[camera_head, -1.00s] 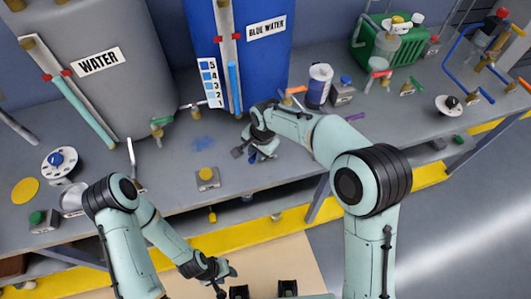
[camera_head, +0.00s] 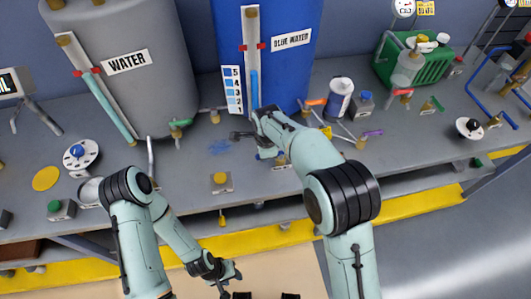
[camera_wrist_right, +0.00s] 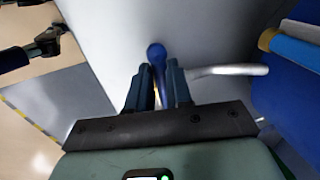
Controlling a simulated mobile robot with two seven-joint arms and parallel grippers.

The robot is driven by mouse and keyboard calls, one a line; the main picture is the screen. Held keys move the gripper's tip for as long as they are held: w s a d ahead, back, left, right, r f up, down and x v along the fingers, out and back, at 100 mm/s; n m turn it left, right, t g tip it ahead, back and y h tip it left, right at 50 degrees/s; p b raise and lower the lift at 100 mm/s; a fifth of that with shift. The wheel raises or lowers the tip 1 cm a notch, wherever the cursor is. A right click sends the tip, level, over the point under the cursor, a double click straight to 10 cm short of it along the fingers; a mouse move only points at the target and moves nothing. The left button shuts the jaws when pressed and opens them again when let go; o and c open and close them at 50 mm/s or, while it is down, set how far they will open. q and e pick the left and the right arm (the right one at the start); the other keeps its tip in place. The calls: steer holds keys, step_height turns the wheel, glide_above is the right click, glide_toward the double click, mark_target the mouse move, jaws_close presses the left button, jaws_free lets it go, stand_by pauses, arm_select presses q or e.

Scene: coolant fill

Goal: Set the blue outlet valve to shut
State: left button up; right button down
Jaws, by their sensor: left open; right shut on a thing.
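The blue outlet valve's handle, a blue lever with a round end (camera_wrist_right: 156,52), shows in the right wrist view between the fingers of my right gripper (camera_wrist_right: 160,85), which is shut on it. In the head view my right gripper (camera_head: 250,138) is at the foot of the blue water tank (camera_head: 285,65), and it and the arm hide most of the valve. How far the lever is turned I cannot tell. My left gripper (camera_head: 229,280) is open and empty, low in front of the bench, away from the valve.
The grey water tank (camera_head: 150,75) stands to the left with a green-handled valve (camera_head: 180,123). A yellow-button box (camera_head: 221,181) sits near the front edge of the bench (camera_head: 185,195). A white can (camera_head: 338,98) and several coloured-handled valves stand to the right.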

stand_by(0.4)
steer(key=c, duration=1)
jaws_free()
steer(key=shift+c, duration=0.2)
steer(key=shift+r, duration=0.1)
step_height(320, 180, up, 13)
steer(key=s, duration=0.2)
steer(key=shift+s+d, duration=0.25)
steer(key=shift+d, duration=0.05)
